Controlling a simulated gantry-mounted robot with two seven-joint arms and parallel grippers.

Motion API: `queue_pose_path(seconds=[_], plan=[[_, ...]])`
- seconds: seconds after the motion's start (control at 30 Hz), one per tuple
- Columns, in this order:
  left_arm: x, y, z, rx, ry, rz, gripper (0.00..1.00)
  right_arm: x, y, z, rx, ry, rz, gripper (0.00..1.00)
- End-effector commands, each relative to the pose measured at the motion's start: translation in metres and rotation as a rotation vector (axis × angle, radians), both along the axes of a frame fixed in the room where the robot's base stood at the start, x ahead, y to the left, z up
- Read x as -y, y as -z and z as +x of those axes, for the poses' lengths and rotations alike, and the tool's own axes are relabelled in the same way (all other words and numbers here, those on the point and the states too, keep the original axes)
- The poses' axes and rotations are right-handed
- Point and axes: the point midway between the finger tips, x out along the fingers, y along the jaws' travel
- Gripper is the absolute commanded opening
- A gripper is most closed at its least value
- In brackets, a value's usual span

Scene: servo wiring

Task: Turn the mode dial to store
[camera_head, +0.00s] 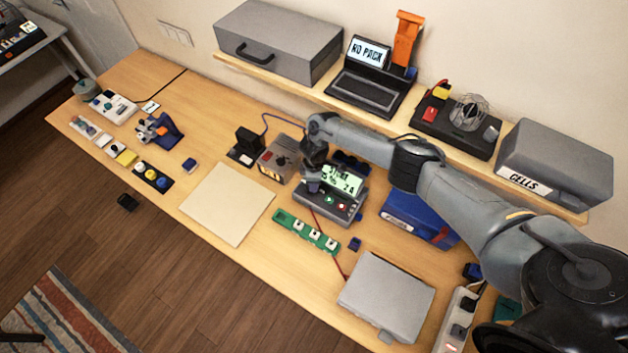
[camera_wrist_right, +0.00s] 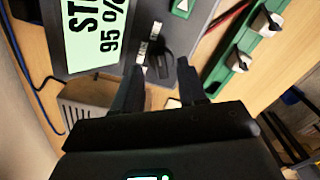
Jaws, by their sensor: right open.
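The charger (camera_head: 335,205) stands on the table with a lit green display (camera_head: 342,179). In the right wrist view its display (camera_wrist_right: 95,32) is partly cut off and shows "ST" and "95 %". The black mode dial (camera_wrist_right: 160,64) sits on the charger's dark face, with small white labels beside it too small to read. My right gripper (camera_head: 311,186) is above the charger's left end and covers the dial in the head view. In the wrist view the fingers of this open gripper (camera_wrist_right: 162,84) point at the dial, one on each side. Contact cannot be told. My left gripper is out of view.
A grey-beige box (camera_head: 279,160) stands close left of the charger. A green strip with white switches (camera_head: 307,232) lies in front. A blue case (camera_head: 418,219) is to the right, under my arm. A pale mat (camera_head: 228,204) lies flat at left.

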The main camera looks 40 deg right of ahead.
Motion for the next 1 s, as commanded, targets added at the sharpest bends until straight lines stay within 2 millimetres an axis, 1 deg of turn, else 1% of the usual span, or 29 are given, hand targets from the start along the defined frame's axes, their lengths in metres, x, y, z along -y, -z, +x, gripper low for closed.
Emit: queue_pose_path(seconds=[0.03,0.2,0.37,0.5,0.6,1.0], plan=[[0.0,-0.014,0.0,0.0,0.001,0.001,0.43,0.0,-0.014,0.0,0.0,0.0,0.0,0.41],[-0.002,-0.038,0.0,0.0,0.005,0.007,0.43,0.0,-0.039,0.0,-0.001,0.0,0.001,0.41],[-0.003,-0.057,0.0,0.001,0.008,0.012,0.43,0.0,-0.058,0.0,-0.001,0.0,0.001,0.41],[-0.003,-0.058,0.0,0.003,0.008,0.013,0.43,0.0,-0.071,0.0,0.001,0.0,0.001,0.41],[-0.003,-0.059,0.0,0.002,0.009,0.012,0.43,0.0,-0.076,0.0,-0.001,-0.002,0.001,0.41],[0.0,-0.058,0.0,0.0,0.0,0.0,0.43,0.0,-0.077,0.0,-0.001,-0.001,0.001,0.41]])
